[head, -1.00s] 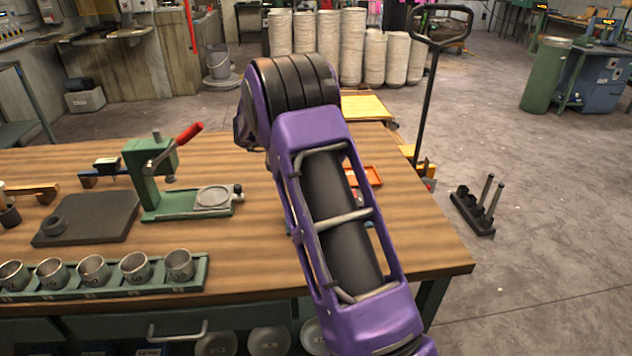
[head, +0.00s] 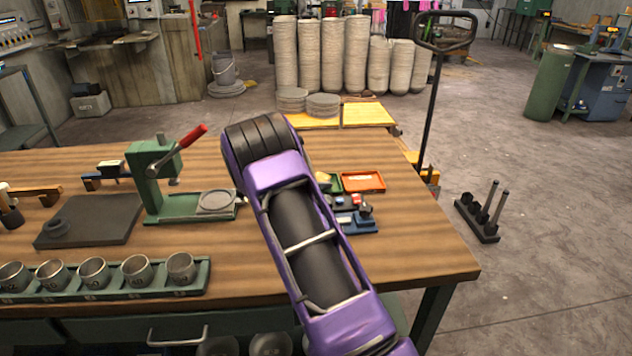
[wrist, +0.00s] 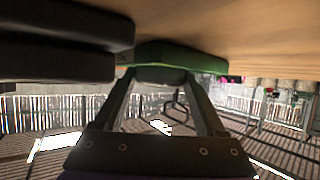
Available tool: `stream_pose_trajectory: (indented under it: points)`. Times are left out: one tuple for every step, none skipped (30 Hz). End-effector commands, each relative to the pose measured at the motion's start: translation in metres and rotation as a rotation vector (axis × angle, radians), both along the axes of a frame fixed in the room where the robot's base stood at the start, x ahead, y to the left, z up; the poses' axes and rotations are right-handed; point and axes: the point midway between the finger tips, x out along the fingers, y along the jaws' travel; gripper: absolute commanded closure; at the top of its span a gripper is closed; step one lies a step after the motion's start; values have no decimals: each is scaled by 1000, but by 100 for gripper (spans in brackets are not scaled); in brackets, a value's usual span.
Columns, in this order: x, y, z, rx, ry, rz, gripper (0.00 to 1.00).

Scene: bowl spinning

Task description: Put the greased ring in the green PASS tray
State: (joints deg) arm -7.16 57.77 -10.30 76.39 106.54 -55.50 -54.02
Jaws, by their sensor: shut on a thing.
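The green tray (head: 331,184) is at the right part of the bench, partly hidden by my arm, with something yellowish at its left side. In the wrist view a green edge (wrist: 180,57), seemingly that tray, lies just beyond my fingertips. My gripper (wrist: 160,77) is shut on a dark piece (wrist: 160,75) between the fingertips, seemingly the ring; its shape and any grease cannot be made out. My arm hides the gripper in the head view.
An orange tray (head: 363,181) is right of the green one. A blue-based device (head: 357,222) stands in front of them. A green press (head: 160,180) with a red handle and a rack of metal cups (head: 92,272) are left. The bench's front right is clear.

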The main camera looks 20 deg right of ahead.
Motion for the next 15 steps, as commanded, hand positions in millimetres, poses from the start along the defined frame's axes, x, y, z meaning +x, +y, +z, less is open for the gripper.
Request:
stream_pose_trajectory:
  points:
    - [1,0,0,-1,-3,0,100]
    - [1,0,0,-1,-4,0,100]
    - [1,0,1,-1,-5,0,100]
    - [1,0,1,-1,-4,0,100]
    - [1,0,1,-1,-4,0,100]
    - [1,0,1,-1,-4,0,100]
    - [1,0,0,-1,-4,0,100]
    - [1,0,0,-1,-4,0,100]
    - [1,0,-1,-1,-3,0,100]
    - [1,0,-2,-1,-3,0,100]
    - [1,0,-3,-1,-3,0,100]
    - [0,0,-4,0,-2,0,23]
    - [0,0,-4,0,-2,0,18]
    - [0,0,-4,0,-2,0,14]
    - [0,0,-4,0,-2,0,14]
